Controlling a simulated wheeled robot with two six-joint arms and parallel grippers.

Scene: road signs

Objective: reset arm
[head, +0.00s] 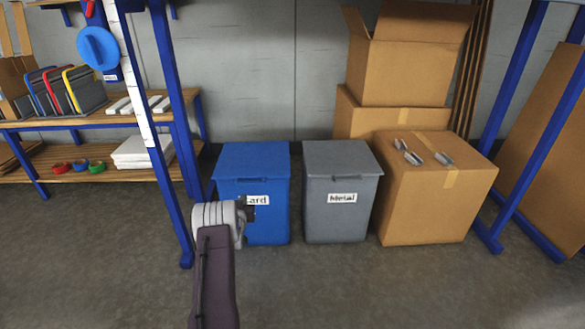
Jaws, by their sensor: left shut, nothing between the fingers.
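My left arm comes up from the bottom, left of centre. My left gripper (248,208) is shut and empty, in front of the blue bin (262,165). It hides the start of that bin's white label, leaving "ard" readable. I cannot tell whether the gripper touches the bin. A grey bin (340,160) with the label "Metal" stands to the right, with its lid down. My right gripper is not in view.
A large cardboard box (430,215) stands at the right with small metal pieces (423,153) on top. More boxes (400,70) are stacked behind. A blue-framed shelf (75,172) stands at the left. The grey floor (380,290) in front is clear.

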